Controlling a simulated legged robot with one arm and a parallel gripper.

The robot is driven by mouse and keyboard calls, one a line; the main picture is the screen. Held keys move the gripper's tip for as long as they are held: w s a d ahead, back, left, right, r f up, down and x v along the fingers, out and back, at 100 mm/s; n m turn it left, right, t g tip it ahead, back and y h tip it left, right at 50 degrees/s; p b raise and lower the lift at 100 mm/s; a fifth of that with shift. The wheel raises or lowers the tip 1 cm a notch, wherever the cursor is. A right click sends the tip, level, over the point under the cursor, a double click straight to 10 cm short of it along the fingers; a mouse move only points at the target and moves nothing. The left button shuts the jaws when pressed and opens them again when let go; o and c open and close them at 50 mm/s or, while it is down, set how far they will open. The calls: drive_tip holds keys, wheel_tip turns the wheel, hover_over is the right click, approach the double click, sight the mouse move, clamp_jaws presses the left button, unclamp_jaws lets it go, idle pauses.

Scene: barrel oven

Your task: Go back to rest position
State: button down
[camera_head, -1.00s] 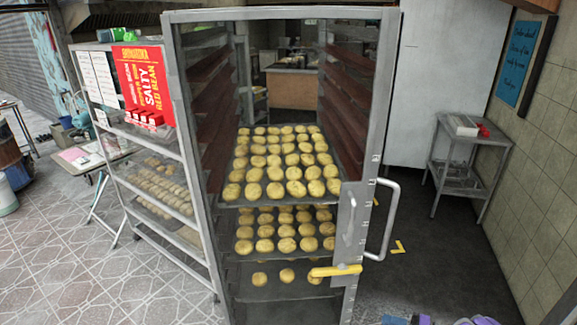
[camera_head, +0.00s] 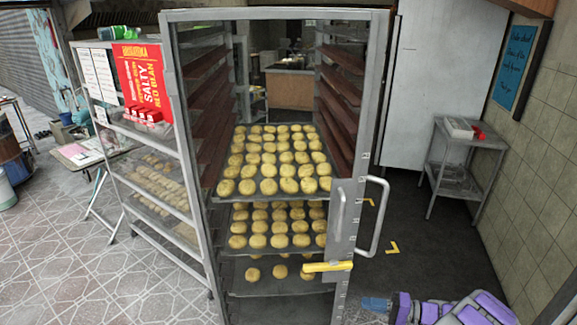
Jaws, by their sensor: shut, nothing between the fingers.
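My gripper (camera_head: 377,304) shows at the bottom right, at the end of my purple and grey arm. Its blue tip points left and looks shut and empty. It is apart from the tall metal oven cabinet (camera_head: 181,150), to the right of its lower front. The cabinet's see-through front looks closed. A curved metal handle (camera_head: 379,225) and a yellow latch lever (camera_head: 327,267) are on its right side. The lever lies about level. Behind the front are trays of round buns (camera_head: 270,160). The lower part of my arm is cut off by the picture edge.
A white shelf rack (camera_head: 150,210) with a red sign (camera_head: 145,85) stands left of the cabinet. A small metal table (camera_head: 465,150) stands by the tiled wall at the right. Dark floor (camera_head: 440,240) between the cabinet and wall is clear.

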drive_tip(key=s+a+r+n+g, duration=0.25)
drive_tip(key=a+r+g, duration=0.25)
drive_tip(key=a+r, duration=0.6)
drive_tip(key=s+a+r+n+g+h, duration=0.3)
drive_tip(key=s+a+r+g+h, duration=0.15)
drive_tip(key=s+a+r, duration=0.5)
drive_tip(key=s+d+r+h, duration=0.2)
drive_tip(key=s+h, duration=0.2)
drive_tip(key=s, duration=0.6)
drive_tip(key=s+d+r+h, duration=0.2)
drive_tip(key=s+h, duration=0.3)
drive_tip(key=s, duration=0.6)
drive_tip(key=s+d+f+m+t+h, duration=0.1)
drive_tip(key=s+d+t+h, duration=0.1)
drive_tip(key=s+d, duration=0.4)
drive_tip(key=shift+t+h, duration=0.35)
drive_tip(key=shift+h, duration=0.2)
drive_tip(key=c, duration=1.9)
unclamp_jaws()
drive_tip(key=shift+a+m, duration=0.1)
drive_tip(key=shift+m, duration=0.15)
